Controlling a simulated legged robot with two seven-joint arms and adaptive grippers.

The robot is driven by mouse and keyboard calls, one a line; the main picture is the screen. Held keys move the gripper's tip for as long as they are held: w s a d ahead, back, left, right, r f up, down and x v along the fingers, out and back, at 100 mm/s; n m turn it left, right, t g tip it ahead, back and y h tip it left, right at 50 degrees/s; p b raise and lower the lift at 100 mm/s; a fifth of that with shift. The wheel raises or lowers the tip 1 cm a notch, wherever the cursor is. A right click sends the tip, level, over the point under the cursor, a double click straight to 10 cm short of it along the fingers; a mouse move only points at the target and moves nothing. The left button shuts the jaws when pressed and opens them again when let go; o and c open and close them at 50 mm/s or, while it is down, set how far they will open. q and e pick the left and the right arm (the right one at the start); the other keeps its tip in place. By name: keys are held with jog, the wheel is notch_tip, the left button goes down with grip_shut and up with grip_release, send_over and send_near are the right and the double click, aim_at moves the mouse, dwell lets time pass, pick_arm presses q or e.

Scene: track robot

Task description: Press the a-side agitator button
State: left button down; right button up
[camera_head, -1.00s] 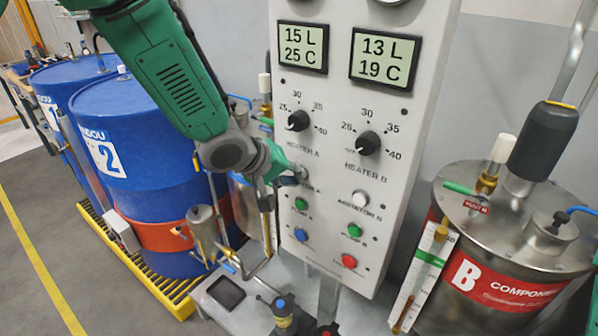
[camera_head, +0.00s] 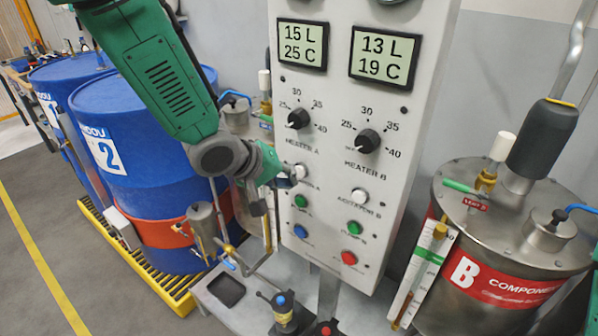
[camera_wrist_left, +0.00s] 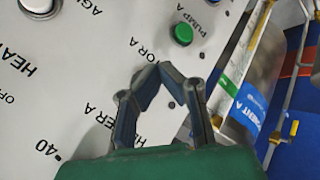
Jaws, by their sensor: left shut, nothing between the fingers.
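The control panel (camera_head: 328,205) stands upright in the head view. The white a-side agitator button (camera_head: 301,171) is in its left column, above a green button (camera_head: 300,201); its label is partly covered. My left gripper (camera_head: 289,180) is shut and empty, its tips just left of and below the white button; I cannot tell whether they touch the panel. In the left wrist view the fingers (camera_wrist_left: 158,72) meet in front of the panel, beside the green pump A button (camera_wrist_left: 183,34). A white button (camera_wrist_left: 38,6) shows at the top left there. My right gripper is not in view.
A second white button (camera_head: 359,196) is in the right column. Heater knobs (camera_head: 298,119) sit above. Blue drums (camera_head: 140,125) stand left, a steel component B tank (camera_head: 510,235) right. Pipes and a small can (camera_head: 204,232) are below my left gripper.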

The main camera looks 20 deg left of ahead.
pick_arm(q)
jog(key=shift+s+a, duration=0.3)
jog(key=shift+s, duration=0.45)
jog(key=shift+s+a, duration=0.25)
jog(key=shift+s, duration=0.55)
jog(key=shift+s+a, duration=0.3)
jog(key=shift+s, duration=0.45)
jog(key=s+a+f+m+g+y+b, duration=0.1)
jog(key=s+a+f+m+g+b, duration=0.1)
jog(key=s+f, duration=0.8)
jog(key=s+a+f+m+g+y+b, duration=0.2)
jog(key=s+a+f, duration=0.2)
jog(key=s+f, duration=0.6)
jog(key=s+a+f+m+g+y+b, duration=0.1)
jog(key=s+a+f+m+g+b, duration=0.1)
jog(key=s+f, duration=0.8)
jog(key=shift+a+f+m+g+y, duration=0.35)
jog(key=shift+a+f+g, duration=0.2)
jog(key=shift+f, duration=0.25)
jog(key=shift+w, duration=0.1)
